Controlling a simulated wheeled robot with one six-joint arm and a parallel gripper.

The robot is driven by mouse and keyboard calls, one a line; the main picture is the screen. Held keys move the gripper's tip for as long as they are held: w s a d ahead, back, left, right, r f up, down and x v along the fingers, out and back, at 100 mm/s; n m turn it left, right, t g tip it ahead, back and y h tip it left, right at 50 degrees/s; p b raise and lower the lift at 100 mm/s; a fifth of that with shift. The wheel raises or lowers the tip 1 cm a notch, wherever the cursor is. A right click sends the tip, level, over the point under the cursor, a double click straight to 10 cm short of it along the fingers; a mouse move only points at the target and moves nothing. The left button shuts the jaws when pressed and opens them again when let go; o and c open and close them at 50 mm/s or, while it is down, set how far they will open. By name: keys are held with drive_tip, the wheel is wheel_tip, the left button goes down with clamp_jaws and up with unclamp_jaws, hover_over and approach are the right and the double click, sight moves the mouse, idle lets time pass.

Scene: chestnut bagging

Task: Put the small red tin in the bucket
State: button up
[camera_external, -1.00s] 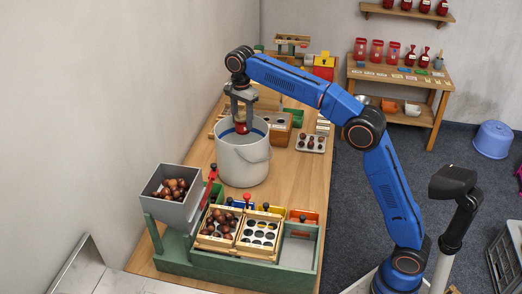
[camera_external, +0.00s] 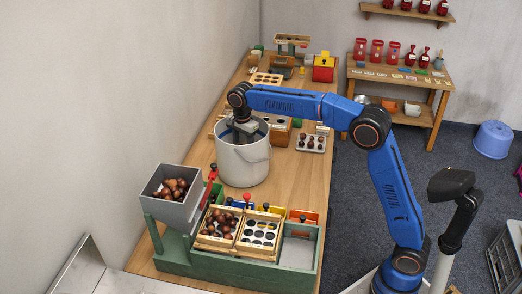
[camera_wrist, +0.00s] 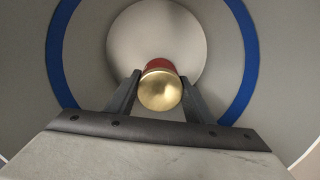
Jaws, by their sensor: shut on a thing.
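The small red tin (camera_wrist: 160,88) shows in the wrist view with its gold end facing the camera and a red side beyond it. My gripper (camera_wrist: 160,92) is shut on it, one finger on each side. The grey bucket (camera_external: 243,165) stands on the wooden table in the external view. My gripper reaches down into its mouth, so the fingers and the tin are hidden there. In the wrist view the bucket's inside, with a blue band (camera_wrist: 238,60) and a pale round bottom, surrounds the tin. The tin is over the bottom; I cannot tell whether it touches.
A green stand (camera_external: 240,268) with a grey bin of chestnuts (camera_external: 172,195) and two wooden trays is in front of the bucket.

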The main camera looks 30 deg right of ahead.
drive_tip(key=shift+f, duration=2.1)
drive_tip(key=o, duration=1.1)
drive_tip(key=shift+f, duration=0.1)
drive_tip(key=shift+o, duration=0.2)
wheel_tip(320, 180, up, 12)
drive_tip(key=shift+r, duration=0.15)
